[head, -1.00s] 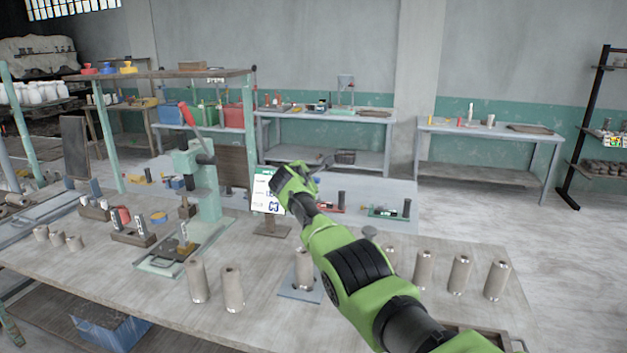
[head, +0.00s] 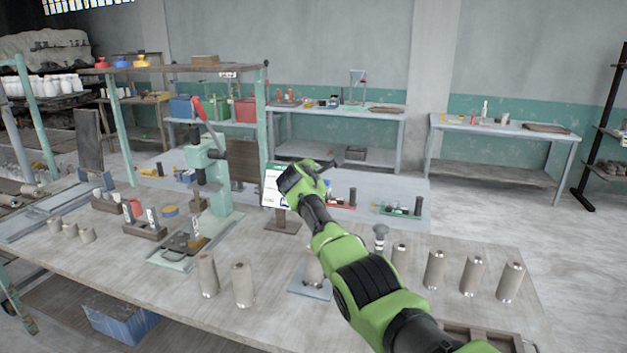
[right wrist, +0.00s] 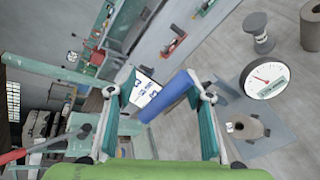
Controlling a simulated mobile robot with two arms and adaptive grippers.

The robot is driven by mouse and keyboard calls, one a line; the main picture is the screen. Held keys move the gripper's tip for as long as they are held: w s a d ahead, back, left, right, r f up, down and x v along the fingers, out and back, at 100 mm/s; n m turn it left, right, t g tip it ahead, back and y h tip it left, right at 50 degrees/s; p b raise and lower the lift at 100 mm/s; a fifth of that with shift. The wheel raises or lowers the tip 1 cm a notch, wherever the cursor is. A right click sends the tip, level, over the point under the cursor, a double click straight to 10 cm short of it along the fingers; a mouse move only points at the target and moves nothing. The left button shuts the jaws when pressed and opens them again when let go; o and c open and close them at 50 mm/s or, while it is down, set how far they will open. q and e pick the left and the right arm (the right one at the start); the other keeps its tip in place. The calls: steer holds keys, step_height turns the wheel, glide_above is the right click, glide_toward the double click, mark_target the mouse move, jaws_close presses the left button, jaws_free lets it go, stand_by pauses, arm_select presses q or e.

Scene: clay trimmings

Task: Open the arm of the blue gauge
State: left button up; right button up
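The gauge has a grey-blue base plate (head: 304,287) on the workbench, with a clay cylinder (head: 314,272) standing on it. In the head view my right arm hides most of the gauge. The right wrist view shows its round white dial (right wrist: 266,80) with a red needle, above the plate (right wrist: 270,145) and cylinder (right wrist: 246,127). A blue bar (right wrist: 170,97) shows between my right fingers in that view; I cannot tell whether it touches them. My right gripper (head: 303,177) is open, its fingers (right wrist: 160,95) wide apart. My left gripper is not in view.
A green press (head: 209,180) with a red lever stands left. Several clay cylinders stand around the plate, with a grey stamp-like piece (head: 380,238) to its right. A small display sign (head: 275,186) is behind my right gripper. Red and green (head: 402,210) fixtures sit farther back.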

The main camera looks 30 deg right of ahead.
steer(key=shift+s+a+r, duration=0.3)
steer(key=shift+a+r, duration=0.05)
steer(key=shift+a, duration=0.25)
steer(key=shift+s+a+r, duration=0.25)
steer(key=shift+a+r, duration=0.1)
steer(key=shift+a, duration=0.2)
steer(key=v, duration=0.8)
steer(key=shift+s+d, duration=0.15)
steer(key=shift+s, duration=0.3)
steer(key=shift+s+r, duration=0.1)
